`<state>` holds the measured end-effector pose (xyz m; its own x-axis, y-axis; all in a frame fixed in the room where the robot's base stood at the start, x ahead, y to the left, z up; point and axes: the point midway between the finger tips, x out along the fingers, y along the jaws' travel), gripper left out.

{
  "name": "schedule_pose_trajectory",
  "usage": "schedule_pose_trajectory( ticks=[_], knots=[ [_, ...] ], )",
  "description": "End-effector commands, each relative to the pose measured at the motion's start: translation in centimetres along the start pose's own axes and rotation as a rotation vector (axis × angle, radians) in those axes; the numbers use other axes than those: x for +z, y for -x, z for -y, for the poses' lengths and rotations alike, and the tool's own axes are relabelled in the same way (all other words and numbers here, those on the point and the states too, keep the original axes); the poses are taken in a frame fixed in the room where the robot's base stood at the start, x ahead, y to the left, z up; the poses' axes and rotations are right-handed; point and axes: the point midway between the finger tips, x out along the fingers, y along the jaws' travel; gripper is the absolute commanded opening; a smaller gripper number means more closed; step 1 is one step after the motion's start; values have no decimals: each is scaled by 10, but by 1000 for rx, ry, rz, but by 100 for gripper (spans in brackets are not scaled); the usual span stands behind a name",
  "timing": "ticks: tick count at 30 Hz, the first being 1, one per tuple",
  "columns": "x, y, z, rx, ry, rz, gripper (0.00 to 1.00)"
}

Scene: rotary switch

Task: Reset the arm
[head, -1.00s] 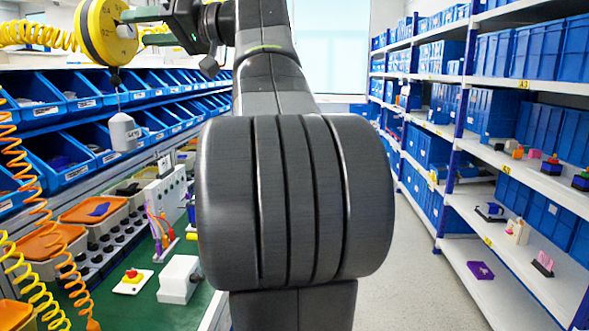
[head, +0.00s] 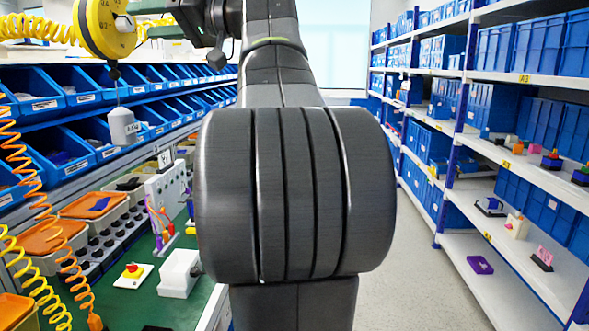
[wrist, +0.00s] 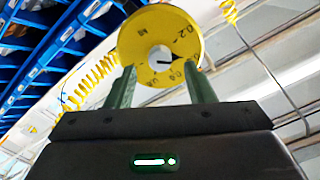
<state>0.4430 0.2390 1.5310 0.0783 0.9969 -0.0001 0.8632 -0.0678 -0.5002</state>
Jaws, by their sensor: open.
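My arm (head: 276,75) rises up the middle of the head view, its large dark joint nearest the camera. My gripper (head: 145,20) is at the upper left, pointing left, and is partly cut off by the top edge. In the wrist view my gripper (wrist: 163,80) has its two green fingers apart with nothing held between them. A yellow round disc (wrist: 160,45) with numbers shows beyond the fingertips. In the head view the yellow disc (head: 103,28) hangs left of the fingers.
A green bench (head: 115,305) at lower left carries a red push button (head: 132,270), a white box (head: 179,273) and an upright white panel (head: 165,193). A grey weight (head: 123,126) hangs below the disc. Blue bins line the left; shelves (head: 500,160) stand right. The right aisle floor is clear.

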Motion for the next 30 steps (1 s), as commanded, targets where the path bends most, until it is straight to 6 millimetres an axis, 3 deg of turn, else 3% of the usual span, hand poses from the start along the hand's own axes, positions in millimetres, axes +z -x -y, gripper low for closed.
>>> schedule_pose_trajectory(
  ticks=[26,30],
  knots=[
    [1,111,-1,4,0,0,48],
    [1,92,1,-4,-1,4,48]
  ],
)
